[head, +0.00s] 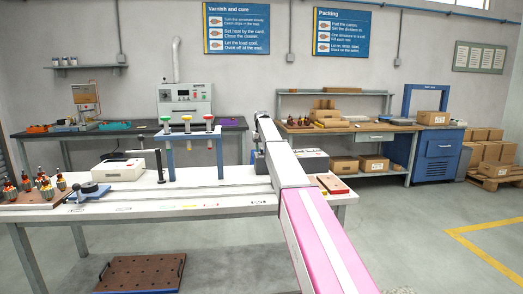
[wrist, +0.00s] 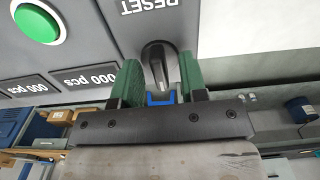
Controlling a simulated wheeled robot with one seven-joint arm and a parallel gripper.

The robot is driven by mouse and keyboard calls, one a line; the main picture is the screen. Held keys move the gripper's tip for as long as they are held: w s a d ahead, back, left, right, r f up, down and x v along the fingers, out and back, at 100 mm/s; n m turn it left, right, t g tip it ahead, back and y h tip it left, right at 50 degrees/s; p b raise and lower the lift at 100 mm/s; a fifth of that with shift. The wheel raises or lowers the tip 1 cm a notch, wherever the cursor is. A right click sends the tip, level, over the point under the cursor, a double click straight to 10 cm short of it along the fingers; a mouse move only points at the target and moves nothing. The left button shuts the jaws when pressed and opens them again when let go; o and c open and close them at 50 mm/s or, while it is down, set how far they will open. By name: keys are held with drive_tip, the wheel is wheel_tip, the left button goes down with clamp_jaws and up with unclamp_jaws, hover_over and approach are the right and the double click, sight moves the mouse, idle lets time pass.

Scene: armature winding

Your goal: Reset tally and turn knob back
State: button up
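In the wrist view, the grey control panel bears a black knob (wrist: 157,60) below the word RESET (wrist: 148,5), which appears upside down. My gripper (wrist: 162,75) has green finger pads, one on each side of the knob. A narrow gap seems to show on both sides of the knob, so the fingers look open around it; contact is hard to judge. Two tally readouts (wrist: 60,82) left of the knob show "000 pcs", the left one partly cut off. A green button (wrist: 37,22) is at the upper left. In the head view, my arm hides the gripper and knob.
In the head view, the white bench (head: 150,196) holds armatures (head: 42,186), a white box (head: 118,169) and a blue stand (head: 192,155) with coloured funnels. Open floor (head: 420,225) is at the right.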

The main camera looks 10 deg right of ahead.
wheel_tip(320, 180, up, 11)
idle(0.6)
drive_tip(key=shift+f, duration=0.1)
